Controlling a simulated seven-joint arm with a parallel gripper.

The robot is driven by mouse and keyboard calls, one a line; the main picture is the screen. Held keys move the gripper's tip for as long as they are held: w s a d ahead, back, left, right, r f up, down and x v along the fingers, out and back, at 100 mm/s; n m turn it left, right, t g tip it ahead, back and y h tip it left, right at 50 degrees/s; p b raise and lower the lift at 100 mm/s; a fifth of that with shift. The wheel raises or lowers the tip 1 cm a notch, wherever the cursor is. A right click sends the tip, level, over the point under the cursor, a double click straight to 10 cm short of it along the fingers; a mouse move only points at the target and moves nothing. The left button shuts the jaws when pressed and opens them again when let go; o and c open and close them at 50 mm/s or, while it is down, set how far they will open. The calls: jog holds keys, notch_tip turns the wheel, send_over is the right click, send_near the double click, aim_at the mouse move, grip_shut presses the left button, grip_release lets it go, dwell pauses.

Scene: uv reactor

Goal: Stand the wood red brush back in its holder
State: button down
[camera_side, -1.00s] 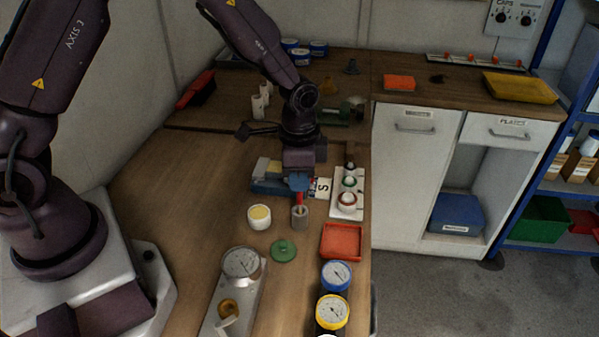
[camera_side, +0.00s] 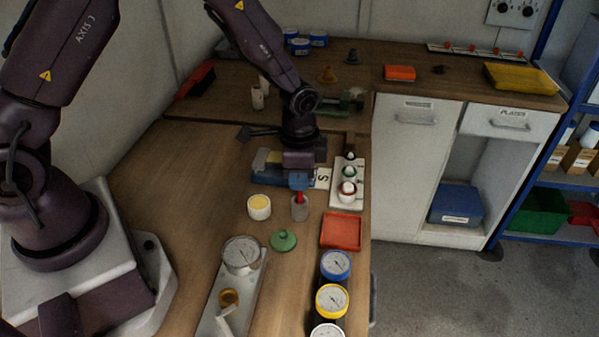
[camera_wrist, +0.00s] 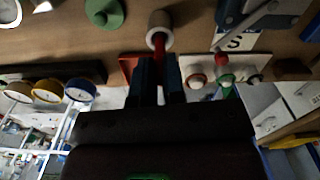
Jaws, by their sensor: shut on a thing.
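The red brush (camera_side: 300,197) is upright, with its top between the fingers of my gripper (camera_side: 300,184), which is shut on it. Its lower end is at the mouth of the grey cylindrical holder (camera_side: 300,210) and appears to be inside it; the holder's wall hides how deep. In the wrist view the red brush (camera_wrist: 160,50) runs from between my gripper's two dark fingers (camera_wrist: 160,75) to the round opening of the pale holder (camera_wrist: 159,22). My fingertips are just above the rim in the side view.
A cream-filled cup (camera_side: 259,207) stands left of the holder, a green lid (camera_side: 284,241) in front. A red tray (camera_side: 341,231) and a white rack (camera_side: 347,190) with small items lie right. A blue block-like tool (camera_side: 272,178) lies behind. Gauges (camera_side: 333,300) stand in front.

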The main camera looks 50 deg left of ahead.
jog(key=shift+f, duration=0.45)
jog(key=c, duration=1.1)
grip_release()
notch_tip(320, 180, up, 13)
jog(key=shift+n, duration=0.3)
jog(key=s+a+r+n+t, duration=0.1)
jog(key=s+r+n+t, duration=0.1)
jog(key=s+r, duration=0.2)
jog(key=s+a+r+n+t, duration=0.1)
jog(key=s+r+n, duration=0.1)
jog(key=s+r, duration=0.3)
jog(key=s+a+r+n+t, duration=0.2)
jog(key=s+r, duration=0.3)
jog(key=s, duration=0.5)
jog(key=shift+r+n+t, duration=0.25)
jog(key=shift+n+t, duration=0.05)
jog(key=shift+n, duration=0.2)
